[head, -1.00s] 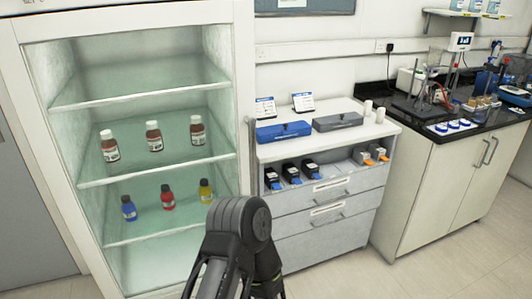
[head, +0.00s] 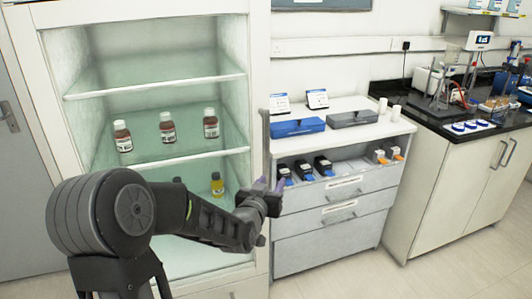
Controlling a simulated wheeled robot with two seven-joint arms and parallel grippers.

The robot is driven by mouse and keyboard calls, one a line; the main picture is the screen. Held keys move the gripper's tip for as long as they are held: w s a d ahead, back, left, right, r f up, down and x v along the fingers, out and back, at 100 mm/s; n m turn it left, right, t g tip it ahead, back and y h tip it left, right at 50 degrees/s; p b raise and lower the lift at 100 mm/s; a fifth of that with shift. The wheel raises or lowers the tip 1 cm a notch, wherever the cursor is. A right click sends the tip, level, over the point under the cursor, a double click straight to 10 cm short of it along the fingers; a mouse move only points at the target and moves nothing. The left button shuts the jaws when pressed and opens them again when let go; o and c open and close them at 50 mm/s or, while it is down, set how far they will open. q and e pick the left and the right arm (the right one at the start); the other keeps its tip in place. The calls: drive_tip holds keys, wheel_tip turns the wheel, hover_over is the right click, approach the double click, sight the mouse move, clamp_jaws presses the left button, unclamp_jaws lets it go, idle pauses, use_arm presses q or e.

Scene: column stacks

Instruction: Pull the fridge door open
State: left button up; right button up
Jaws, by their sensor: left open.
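The fridge (head: 258,60) stands at the left with a white frame, and its shelves and bottles show clearly. The door looks shut, flush in the frame. A thin grey vertical handle (head: 265,140) runs along the frame's right side. My left arm reaches across the lower front of the fridge. My right gripper is not in view.
Brown bottles (head: 167,127) stand on the middle shelf; a yellow one (head: 217,184) shows below, others hidden by my arm. A drawer cabinet (head: 335,215) with blue and grey boxes stands close right of the handle. Floor shows in front of the cabinets.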

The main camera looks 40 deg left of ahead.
use_arm(q)
drive_tip(key=t+y, duration=0.1)
drive_tip(key=y, duration=0.1)
approach(265, 151)
drive_tip(key=x, duration=0.3)
drive_tip(key=shift+a, duration=0.15)
drive_tip(key=shift+w, duration=0.2)
drive_tip(key=p+x, duration=0.1)
drive_tip(key=x, duration=0.6)
drive_tip(key=shift+w+p, duration=0.3)
drive_tip(key=shift+p, duration=0.1)
clamp_jaws()
idle(0.5)
